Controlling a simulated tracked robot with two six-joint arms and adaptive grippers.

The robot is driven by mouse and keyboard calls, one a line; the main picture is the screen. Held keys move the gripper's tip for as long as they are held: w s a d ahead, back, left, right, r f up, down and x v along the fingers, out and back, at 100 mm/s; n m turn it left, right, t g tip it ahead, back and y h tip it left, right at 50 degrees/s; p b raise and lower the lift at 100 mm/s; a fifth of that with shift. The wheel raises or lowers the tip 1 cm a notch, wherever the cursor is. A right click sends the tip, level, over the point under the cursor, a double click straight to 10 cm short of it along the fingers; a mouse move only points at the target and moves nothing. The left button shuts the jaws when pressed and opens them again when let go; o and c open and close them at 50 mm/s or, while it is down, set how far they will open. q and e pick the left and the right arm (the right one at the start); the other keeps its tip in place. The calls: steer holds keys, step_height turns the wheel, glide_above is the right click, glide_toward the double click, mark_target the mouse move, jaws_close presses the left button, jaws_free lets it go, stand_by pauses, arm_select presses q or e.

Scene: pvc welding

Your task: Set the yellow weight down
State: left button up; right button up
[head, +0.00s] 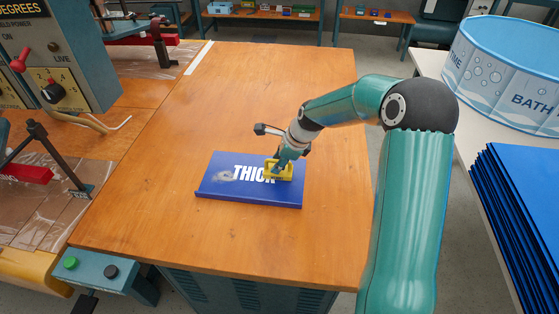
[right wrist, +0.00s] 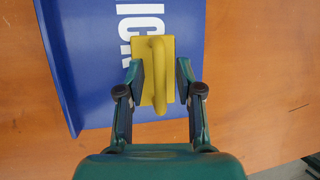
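The yellow weight (head: 287,175) has a flat base and an upright handle. It stands on the right part of a blue board (head: 225,187) printed with white letters reading "THICK", covering some of the last letters. In the right wrist view the weight (right wrist: 157,60) rests by the lettering on the blue board (right wrist: 90,70). My right gripper (head: 279,162) is down at the weight. In its wrist view the fingers (right wrist: 159,82) are spread on both sides of the handle, with gaps showing between. My left gripper does not show.
The board lies on a wide orange-brown wooden table (head: 270,90), mostly clear around it. A control panel (head: 60,60) with knobs stands at the left. A box with green and black buttons (head: 90,270) is at the front left. Blue sheets (head: 520,200) are stacked at the right.

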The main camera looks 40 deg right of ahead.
steer(key=v, duration=1.1)
steer(key=shift+s+r, duration=0.2)
steer(key=shift+r, duration=0.15)
